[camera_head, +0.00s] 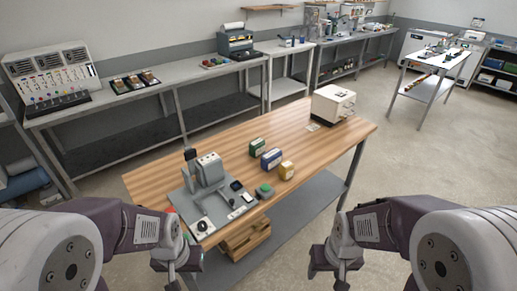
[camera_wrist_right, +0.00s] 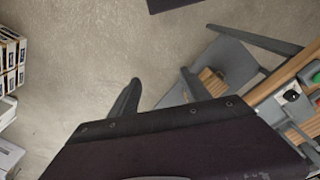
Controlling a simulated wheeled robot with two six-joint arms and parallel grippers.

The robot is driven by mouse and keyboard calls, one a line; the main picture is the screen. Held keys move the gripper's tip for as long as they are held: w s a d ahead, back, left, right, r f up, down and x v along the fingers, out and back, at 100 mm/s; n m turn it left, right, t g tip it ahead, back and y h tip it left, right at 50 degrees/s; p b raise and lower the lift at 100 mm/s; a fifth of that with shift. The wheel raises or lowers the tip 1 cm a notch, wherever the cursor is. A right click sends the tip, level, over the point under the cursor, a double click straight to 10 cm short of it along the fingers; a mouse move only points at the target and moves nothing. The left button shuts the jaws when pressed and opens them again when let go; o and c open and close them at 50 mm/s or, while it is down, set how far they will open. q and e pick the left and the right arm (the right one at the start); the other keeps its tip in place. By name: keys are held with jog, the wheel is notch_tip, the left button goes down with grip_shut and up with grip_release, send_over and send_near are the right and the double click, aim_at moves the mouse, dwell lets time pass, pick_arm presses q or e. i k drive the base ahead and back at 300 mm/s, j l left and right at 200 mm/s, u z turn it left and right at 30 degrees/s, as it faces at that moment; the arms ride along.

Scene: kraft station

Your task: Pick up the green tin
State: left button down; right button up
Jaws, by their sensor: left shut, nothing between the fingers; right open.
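The green tin (camera_head: 257,147) stands upright on the wooden table (camera_head: 170,180), at the back of a short row with a blue tin (camera_head: 271,158) and a yellow tin (camera_head: 286,170). My left gripper (camera_head: 171,266) is shut and empty, low at the table's front left edge. My right gripper (camera_head: 337,272) is open and empty, beyond the table's front right edge over the lower shelf and floor area. Its fingers also show in the right wrist view (camera_wrist_right: 159,80). Both grippers are well apart from the green tin, which I cannot make out in the right wrist view.
A grey press-like fixture (camera_head: 209,172) stands on the table left of the tins, with a green-topped button box (camera_head: 264,191) in front of them. A white machine (camera_head: 333,103) stands at the back right corner.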

aim_at(254, 153)
jog(key=i+l+u, duration=0.5)
jog(key=l+u, duration=0.3)
jog(key=i+l+u, duration=0.2)
jog(key=l+u, duration=0.2)
jog(key=i+l+u, duration=0.1)
jog(key=l+u, duration=0.7)
jog(key=l, duration=0.2)
jog(key=k+l+u, duration=0.1)
jog(key=l+u, duration=0.25)
jog(key=l, duration=0.2)
